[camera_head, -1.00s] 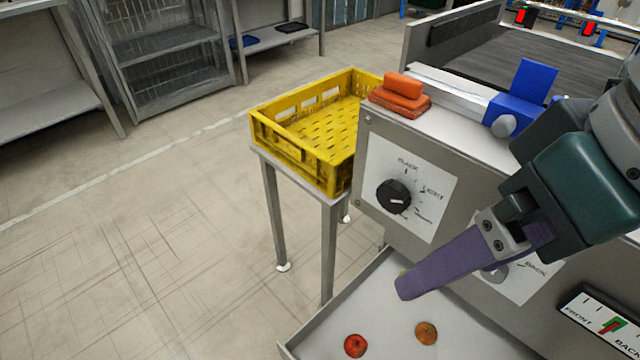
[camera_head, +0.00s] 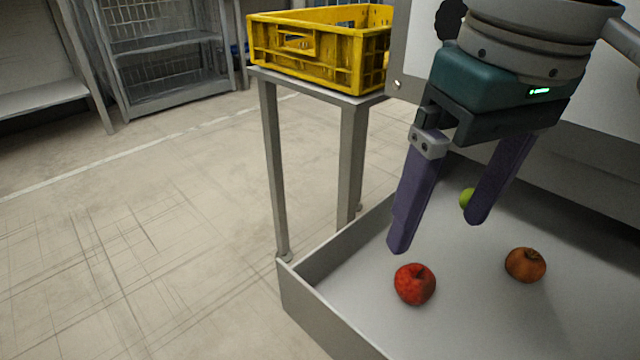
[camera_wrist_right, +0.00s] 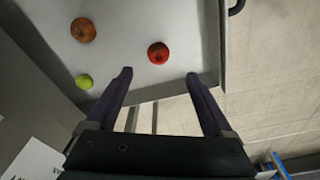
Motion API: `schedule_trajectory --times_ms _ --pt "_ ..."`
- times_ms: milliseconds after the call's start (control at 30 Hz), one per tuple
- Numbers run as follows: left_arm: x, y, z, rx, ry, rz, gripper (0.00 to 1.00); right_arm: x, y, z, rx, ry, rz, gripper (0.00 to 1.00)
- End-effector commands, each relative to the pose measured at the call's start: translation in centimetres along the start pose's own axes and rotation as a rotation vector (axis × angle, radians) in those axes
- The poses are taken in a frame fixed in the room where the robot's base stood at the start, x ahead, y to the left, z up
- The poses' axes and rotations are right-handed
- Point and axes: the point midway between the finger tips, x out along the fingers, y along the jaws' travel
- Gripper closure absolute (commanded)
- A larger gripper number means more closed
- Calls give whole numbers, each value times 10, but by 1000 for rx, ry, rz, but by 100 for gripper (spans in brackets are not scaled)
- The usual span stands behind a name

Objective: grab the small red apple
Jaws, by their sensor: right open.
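The small red apple (camera_head: 415,284) lies on the floor of the grey tray (camera_head: 330,250), near its left wall. It also shows in the right wrist view (camera_wrist_right: 158,53), ahead of the fingertips and between their lines. My right gripper (camera_head: 438,235) is open and empty, with its purple fingers pointing down above the tray. It is apart from the apple, above and behind it. In the right wrist view its fingertips (camera_wrist_right: 160,74) are spread wide. My left gripper is not in view.
An orange-brown round fruit (camera_head: 525,265) lies to the right of the apple. A green fruit (camera_head: 467,198) lies further back, partly hidden by a finger. A yellow crate (camera_head: 320,50) stands on a small table behind the tray. The machine panel rises at the right.

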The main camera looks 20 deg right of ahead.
Motion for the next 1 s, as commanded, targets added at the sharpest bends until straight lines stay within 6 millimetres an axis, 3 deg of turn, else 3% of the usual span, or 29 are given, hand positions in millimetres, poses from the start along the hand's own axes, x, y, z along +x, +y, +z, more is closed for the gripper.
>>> schedule_trajectory --times_ms 200,433,700,1000 --pt "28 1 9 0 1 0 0 38 0 1 -1 -1 0 14" --pt "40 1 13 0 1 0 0 52 1 1 -2 1 0 14" --pt "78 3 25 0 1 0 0 91 3 2 -1 0 0 14" --pt "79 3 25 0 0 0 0 93 3 1 -3 1 0 14"
